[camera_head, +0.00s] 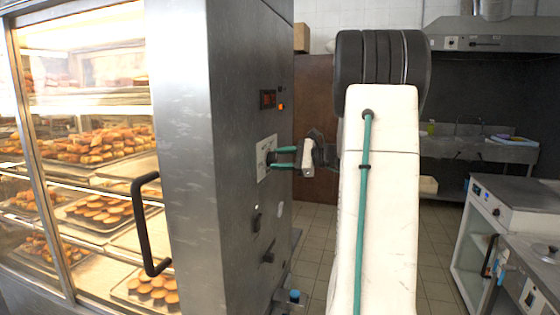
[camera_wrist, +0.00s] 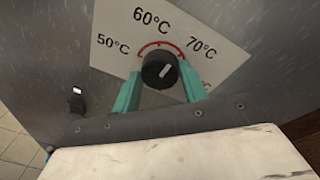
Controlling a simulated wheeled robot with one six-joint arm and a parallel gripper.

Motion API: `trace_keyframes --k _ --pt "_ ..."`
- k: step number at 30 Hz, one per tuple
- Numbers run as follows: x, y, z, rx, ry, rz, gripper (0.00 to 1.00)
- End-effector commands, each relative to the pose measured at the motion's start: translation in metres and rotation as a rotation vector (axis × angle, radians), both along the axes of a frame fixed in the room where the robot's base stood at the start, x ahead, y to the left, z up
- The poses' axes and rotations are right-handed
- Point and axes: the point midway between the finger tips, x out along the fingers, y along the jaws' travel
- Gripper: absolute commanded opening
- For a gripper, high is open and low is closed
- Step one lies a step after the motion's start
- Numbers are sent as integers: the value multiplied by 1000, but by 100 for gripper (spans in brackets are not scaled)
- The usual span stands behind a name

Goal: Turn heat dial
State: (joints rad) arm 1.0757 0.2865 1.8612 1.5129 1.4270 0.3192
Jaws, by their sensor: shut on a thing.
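The heat dial (camera_wrist: 160,70) is a round black knob with a white pointer line, on a white plate (camera_wrist: 216,38) printed 50°C, 60°C and 70°C around a red arc. The pointer line tilts to the upper right, toward the 70°C side. My gripper (camera_wrist: 160,82) has its two green fingers shut on the dial from both sides. In the head view, my gripper (camera_head: 272,158) reaches left to the plate (camera_head: 263,158) on the steel side panel of the cabinet. The dial itself is mostly hidden there by the fingers.
The cabinet (camera_head: 240,80) has a glass front with trays of pastries (camera_head: 100,210) and a black door handle (camera_head: 146,225). Lit switches (camera_head: 270,99) sit above the dial; a lever (camera_head: 267,254) sits below. Counters with appliances (camera_head: 510,205) stand at right. Tiled floor is open between.

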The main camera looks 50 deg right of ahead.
Motion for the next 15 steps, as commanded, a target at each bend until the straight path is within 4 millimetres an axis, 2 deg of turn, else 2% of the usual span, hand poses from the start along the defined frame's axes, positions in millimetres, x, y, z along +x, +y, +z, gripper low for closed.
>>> trace_keyframes --k 7,15 --pt "0 -1 -2 188 80 -2 20" --pt "0 -2 -3 324 138 -1 20"
